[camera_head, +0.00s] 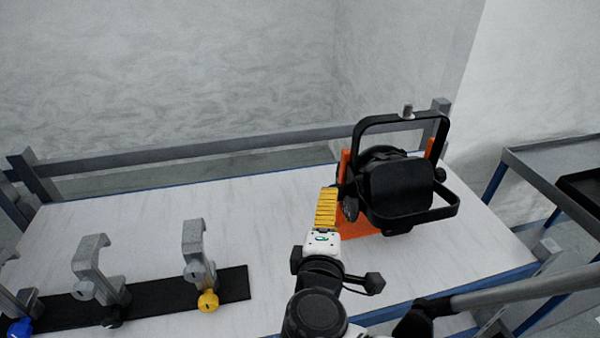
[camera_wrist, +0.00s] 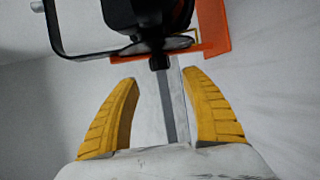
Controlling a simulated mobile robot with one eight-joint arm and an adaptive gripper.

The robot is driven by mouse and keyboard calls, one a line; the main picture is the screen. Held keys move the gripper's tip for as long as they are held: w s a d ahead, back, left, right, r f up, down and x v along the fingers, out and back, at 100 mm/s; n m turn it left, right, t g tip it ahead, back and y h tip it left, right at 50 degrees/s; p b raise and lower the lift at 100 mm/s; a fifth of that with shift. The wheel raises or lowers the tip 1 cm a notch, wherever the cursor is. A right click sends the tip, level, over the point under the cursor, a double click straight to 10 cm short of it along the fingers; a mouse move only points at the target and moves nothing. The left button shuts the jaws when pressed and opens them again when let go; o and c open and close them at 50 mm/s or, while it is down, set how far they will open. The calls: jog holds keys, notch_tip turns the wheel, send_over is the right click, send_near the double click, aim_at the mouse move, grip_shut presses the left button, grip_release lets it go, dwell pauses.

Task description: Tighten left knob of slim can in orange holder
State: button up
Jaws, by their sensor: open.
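The black slim can (camera_head: 398,190) sits in the orange holder (camera_head: 355,228) at the right of the white table, with its black yoke frame around it. Its left knob (camera_head: 351,208) is dark and sits on the can's left side. In the wrist view the knob (camera_wrist: 159,62) shows at top centre, with the can (camera_wrist: 150,15) and the orange holder (camera_wrist: 215,35) behind it. My gripper (camera_head: 327,195), with yellow fingers, is just left of the holder. In the wrist view my gripper (camera_wrist: 160,95) is open, its fingers apart and empty, with the knob beyond the tips.
Several grey clamps (camera_head: 195,255) stand on a black strip (camera_head: 235,285) at the left front, with a yellow knob (camera_head: 208,300) and a blue knob (camera_head: 20,327). A grey rail (camera_head: 200,150) runs along the back. The middle of the table (camera_head: 140,220) is clear. A grey cart (camera_head: 545,170) stands at the right.

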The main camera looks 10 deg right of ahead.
jog(key=shift+v, duration=2.15)
